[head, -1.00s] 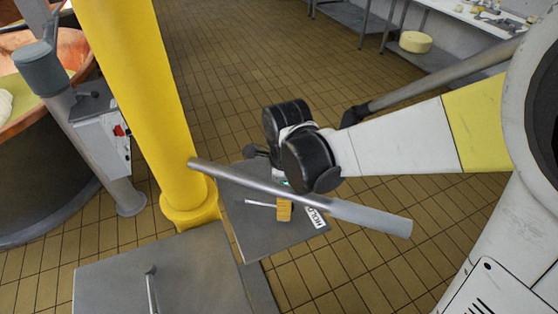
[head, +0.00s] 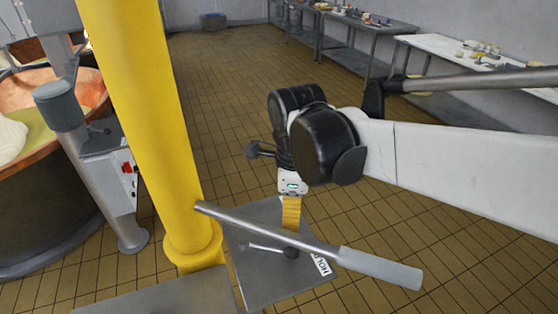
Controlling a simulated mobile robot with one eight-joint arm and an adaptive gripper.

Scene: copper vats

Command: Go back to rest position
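I see nothing held. A grey plate (head: 262,285) with a white label and a small black-knobbed lever (head: 265,248) lies beneath it; any contact is unclear.
A thick yellow column (head: 145,120) stands just left of the arm. A copper vat (head: 40,160) and a grey post with a control box (head: 122,180) are further left. Worktables (head: 460,47) line the right wall.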

